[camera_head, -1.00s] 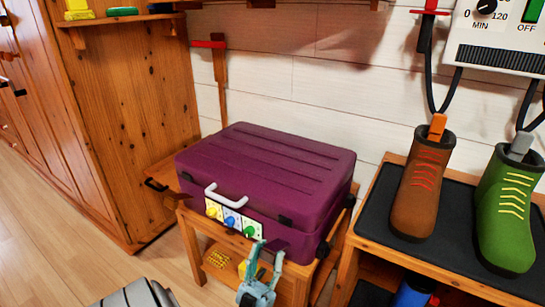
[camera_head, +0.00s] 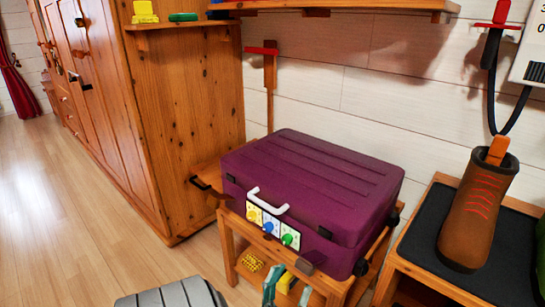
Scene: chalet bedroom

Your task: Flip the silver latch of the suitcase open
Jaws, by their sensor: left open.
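The purple suitcase (camera_head: 310,185) lies closed on a wooden stand (camera_head: 228,245). Its front has a pale handle (camera_head: 266,203) and a white panel with yellow, blue and green dials (camera_head: 269,228). Dark catches sit on the front seam, one (camera_head: 325,232) near the right end. I cannot make out a clearly silver latch. Nothing shows between the tips. My right gripper is out of view.
A wooden wardrobe (camera_head: 190,120) stands left of the suitcase. A shoe rack with a black mat (camera_head: 425,235) and a brown boot (camera_head: 478,210) stands at right. A yellow item (camera_head: 252,263) lies on the stand's lower shelf. Open floor (camera_head: 60,220) is at left.

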